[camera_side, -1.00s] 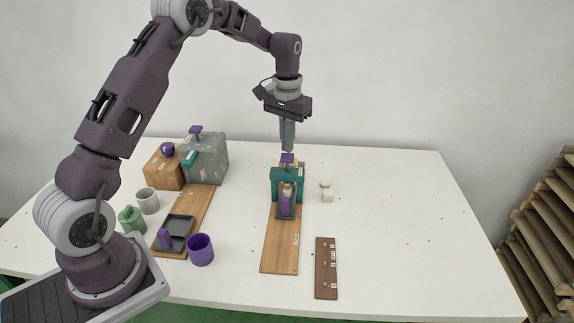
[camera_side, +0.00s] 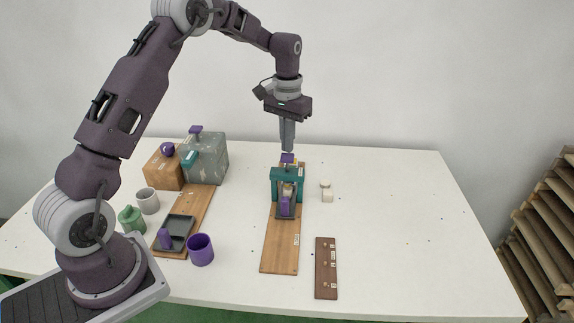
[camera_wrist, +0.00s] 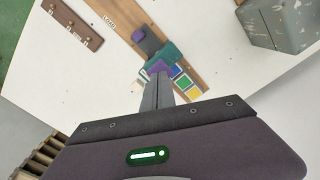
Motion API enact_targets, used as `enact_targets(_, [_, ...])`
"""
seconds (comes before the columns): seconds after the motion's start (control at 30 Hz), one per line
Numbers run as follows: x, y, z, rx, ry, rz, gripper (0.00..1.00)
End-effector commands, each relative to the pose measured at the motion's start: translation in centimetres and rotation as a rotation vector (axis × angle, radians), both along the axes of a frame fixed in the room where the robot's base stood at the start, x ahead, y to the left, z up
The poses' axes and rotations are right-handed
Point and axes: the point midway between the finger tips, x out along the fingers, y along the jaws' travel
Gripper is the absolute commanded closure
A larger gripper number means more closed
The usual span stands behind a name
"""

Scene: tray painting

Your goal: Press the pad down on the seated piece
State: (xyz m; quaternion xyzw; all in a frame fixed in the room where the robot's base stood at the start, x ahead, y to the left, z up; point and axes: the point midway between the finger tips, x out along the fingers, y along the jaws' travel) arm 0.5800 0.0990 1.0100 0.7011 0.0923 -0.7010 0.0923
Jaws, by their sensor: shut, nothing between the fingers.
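A teal press frame (camera_side: 274,174) stands on a long wooden board, with a purple knob (camera_side: 287,158) on top. A dark tray with an upright purple handle (camera_side: 284,206) sits at the press's front opening. A pale part shows inside the frame; I cannot tell pad from seated piece there. My gripper (camera_side: 287,150) is shut and empty, pointing down, its tips just above or at the knob. In the wrist view the fingertips (camera_wrist: 158,74) overlap the purple knob (camera_wrist: 156,67), beside the teal frame (camera_wrist: 168,53). Contact cannot be told.
Left stand a grey box (camera_side: 208,160), a wooden box (camera_side: 162,172), a second board with a dark tray (camera_side: 180,226), a purple cup (camera_side: 200,250), a white cup (camera_side: 148,202) and a green jar (camera_side: 131,219). A brown strip (camera_side: 326,275) lies in front. The table's right side is clear.

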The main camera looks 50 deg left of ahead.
Motion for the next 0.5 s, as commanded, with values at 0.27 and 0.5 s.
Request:
enact_targets(0.27, [0.0,0.0,-0.5,0.000,0.001,0.000,1.00])
enact_targets(0.5, [0.0,0.0,-1.2,-0.001,0.002,0.000,1.00])
